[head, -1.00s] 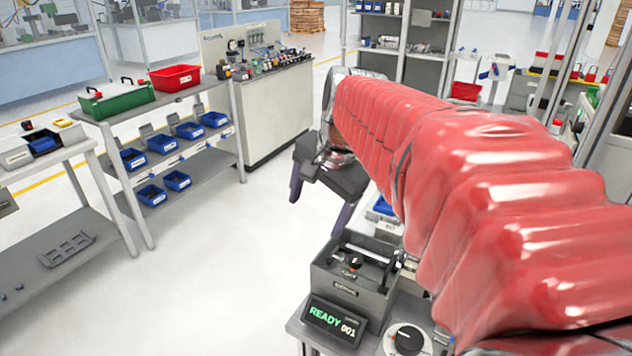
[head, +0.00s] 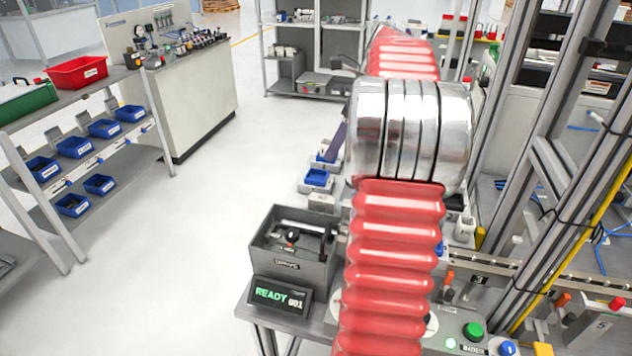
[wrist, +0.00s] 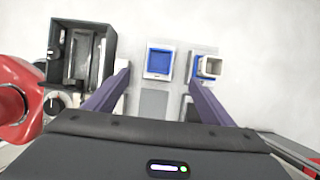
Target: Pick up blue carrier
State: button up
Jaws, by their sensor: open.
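A blue carrier (wrist: 159,60) sits in a light square holder, ahead of and between my fingers in the wrist view. A blue carrier also shows left of my arm in the head view (head: 316,178). A second blue piece (wrist: 198,72) with a white open box on it stands to the right, by the right fingertip. My gripper (wrist: 159,76) is open and empty, its two purple fingers spread over the bench. In the head view my arm hides most of the gripper; one purple finger shows.
A grey box (head: 293,250) with a mechanism inside stands left of my arm, behind a "READY 001" display (head: 279,297). It also shows at the wrist view's upper left (wrist: 80,58). Metal frame posts (head: 520,130) rise on the right. Open floor lies left.

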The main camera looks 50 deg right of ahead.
dwell(0.3)
send_over(317, 175)
jog(key=s, duration=0.3)
jog(key=shift+s+a+f, duration=0.1)
jog(key=shift+f, duration=1.9)
jog(key=shift+a+f, duration=0.1)
jog(key=shift+f, duration=1.85)
jog(key=shift+f, duration=0.1)
jog(key=shift+x, duration=2.55)
jog(key=shift+a, duration=0.1)
jog(key=shift+c, duration=0.6)
jog(key=c, duration=1.2)
jog(key=shift+c, duration=0.4)
jog(key=shift+r, duration=0.2)
